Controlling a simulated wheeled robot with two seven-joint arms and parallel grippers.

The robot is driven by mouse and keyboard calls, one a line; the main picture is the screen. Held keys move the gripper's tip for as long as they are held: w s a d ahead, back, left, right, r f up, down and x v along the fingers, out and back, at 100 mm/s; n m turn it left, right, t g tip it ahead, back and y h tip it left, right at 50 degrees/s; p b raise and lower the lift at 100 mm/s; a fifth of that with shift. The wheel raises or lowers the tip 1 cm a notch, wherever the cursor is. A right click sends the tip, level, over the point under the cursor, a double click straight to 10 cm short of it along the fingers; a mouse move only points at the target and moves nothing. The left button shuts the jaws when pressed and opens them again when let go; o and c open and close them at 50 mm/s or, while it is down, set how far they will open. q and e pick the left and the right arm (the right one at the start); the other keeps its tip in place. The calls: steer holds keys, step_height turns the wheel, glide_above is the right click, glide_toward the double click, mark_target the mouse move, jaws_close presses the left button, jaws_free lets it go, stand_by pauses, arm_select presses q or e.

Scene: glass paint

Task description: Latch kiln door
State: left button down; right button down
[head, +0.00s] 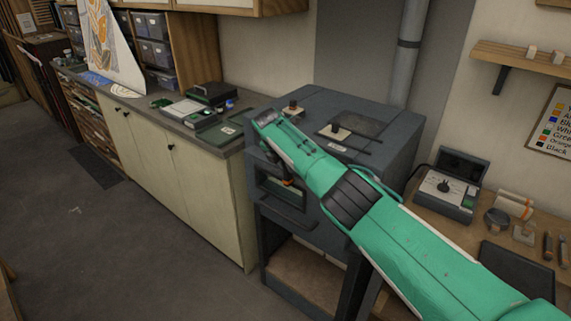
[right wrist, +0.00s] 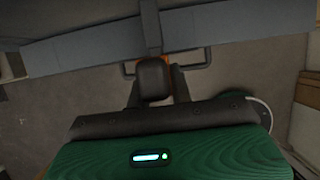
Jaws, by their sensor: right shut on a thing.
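The kiln (head: 394,165) is a dark grey box on a stand, with its door (head: 262,163) on the front face. A small window (head: 270,185) shows in the door. In the right wrist view my right gripper (right wrist: 153,88) is shut on the latch handle, of which a bit of orange shows at the grey door edge (right wrist: 230,32). Whether the latch is engaged is hidden. My left gripper is out of view.
A cream cabinet with a dark counter (head: 215,130) stands left of the kiln. A wooden bench with a control box (head: 447,190) and tools stands to the right. A flue pipe (head: 407,50) rises behind. The floor (head: 130,240) in front is clear.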

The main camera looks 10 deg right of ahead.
steer(key=shift+s+f, duration=0.15)
steer(key=shift+f, duration=0.15)
steer(key=c, duration=1.2)
jaws_free()
steer(key=shift+c, duration=0.2)
steer(key=shift+r, duration=0.1)
steer(key=shift+r, duration=0.15)
steer(key=shift+a+r, duration=0.3)
steer(key=shift+r, duration=0.25)
steer(key=b+v, duration=0.3)
steer(key=v, duration=0.9)
steer(key=shift+r+b, duration=0.2)
steer(key=shift+b, duration=0.2)
